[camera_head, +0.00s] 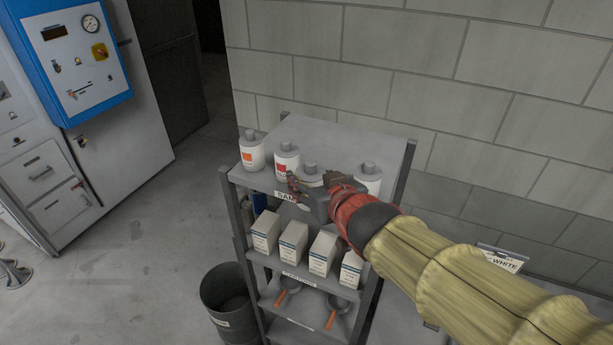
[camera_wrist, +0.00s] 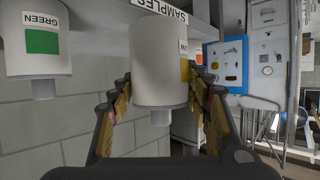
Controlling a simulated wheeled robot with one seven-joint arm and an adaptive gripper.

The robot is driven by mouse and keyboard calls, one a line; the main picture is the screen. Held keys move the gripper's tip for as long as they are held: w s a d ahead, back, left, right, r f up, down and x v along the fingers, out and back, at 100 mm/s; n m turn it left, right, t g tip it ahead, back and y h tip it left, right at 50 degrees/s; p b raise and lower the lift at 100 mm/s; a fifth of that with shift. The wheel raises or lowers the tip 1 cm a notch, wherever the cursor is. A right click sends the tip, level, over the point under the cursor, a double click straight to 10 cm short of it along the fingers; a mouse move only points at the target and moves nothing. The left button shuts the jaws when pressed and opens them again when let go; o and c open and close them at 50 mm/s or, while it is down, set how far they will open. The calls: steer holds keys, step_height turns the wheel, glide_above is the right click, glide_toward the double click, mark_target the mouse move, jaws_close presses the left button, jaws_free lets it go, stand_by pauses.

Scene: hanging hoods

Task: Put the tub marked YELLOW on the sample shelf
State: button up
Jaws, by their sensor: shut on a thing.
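The tub marked YELLOW (camera_wrist: 160,60) is white with a grey cap, and part of its yellow label shows at its side in the wrist view, which is upside down. My gripper (camera_wrist: 158,82) is shut on it, one finger on each side. In the head view the tub (camera_head: 311,176) is at the top board of the sample shelf (camera_head: 345,135), partly hidden by my gripper (camera_head: 306,187). The SAMPLES label (camera_wrist: 160,9) on the board edge is close to the tub's base. I cannot tell whether the base rests on the board.
A tub marked GREEN (camera_wrist: 38,45) stands close beside it. A red-labelled tub (camera_head: 287,162) and an orange-labelled tub (camera_head: 252,152) stand to the left. White boxes (camera_head: 294,242) fill the board below. A dark bin (camera_head: 228,292) stands on the floor; a block wall (camera_head: 420,60) is behind.

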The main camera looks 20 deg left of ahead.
steer(key=shift+w+d+f+p, duration=0.15)
steer(key=shift+w+p, duration=0.55)
steer(key=shift+w, duration=0.8)
steer(key=shift+w+d+f+p, duration=0.1)
steer(key=shift+w+p, duration=0.65)
steer(key=shift+w, duration=0.8)
steer(key=shift+w+d+f+p, duration=0.15)
steer(key=shift+w+p, duration=0.55)
steer(key=shift+w, duration=0.8)
steer(key=shift+w+f+b, duration=0.35)
steer(key=shift+w+f, duration=0.2)
steer(key=shift+f, duration=0.25)
steer(key=shift+f+b, duration=0.35)
steer(key=shift+f, duration=0.2)
steer(key=o, duration=0.9)
steer(key=shift+f, duration=0.1)
steer(key=shift+c, duration=0.2)
steer(key=shift+o, duration=0.5)
